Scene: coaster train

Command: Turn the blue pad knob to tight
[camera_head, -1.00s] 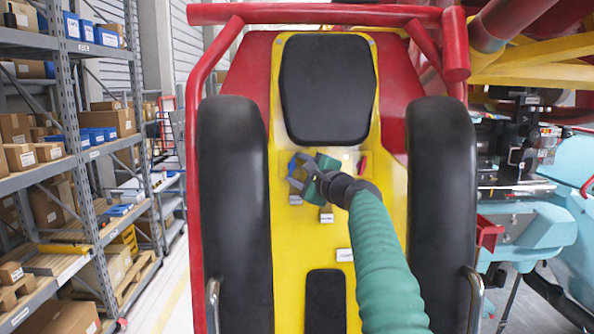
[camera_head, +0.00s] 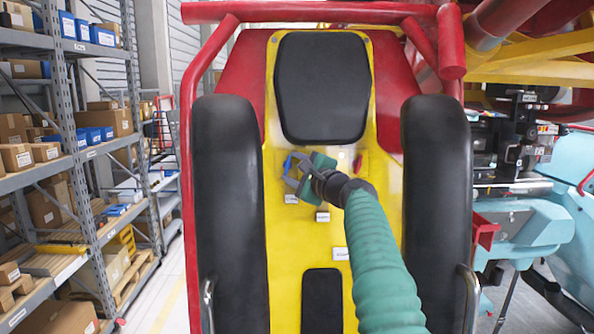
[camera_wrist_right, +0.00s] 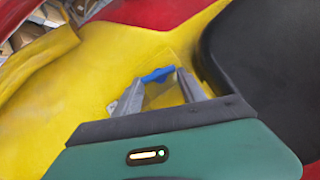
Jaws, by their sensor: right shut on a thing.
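The blue pad knob (camera_head: 287,163) sits on the yellow panel of the seat, below the black upper pad and left of centre. My right gripper (camera_head: 289,168) reaches it from the lower right and is shut on it. In the right wrist view the blue knob (camera_wrist_right: 158,74) lies between the two grey fingertips (camera_wrist_right: 159,77). The gripper partly hides the knob in the head view. The knob's pointer and any tight mark cannot be read. My left gripper is not in view.
A small red handle (camera_head: 357,162) stands right of the knob. White labels (camera_head: 322,216) are on the yellow panel (camera_head: 290,240) below. Black side bolsters (camera_head: 230,210) flank the panel. The black upper pad (camera_head: 322,85) is above. Shelves with boxes (camera_head: 110,120) stand at the left.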

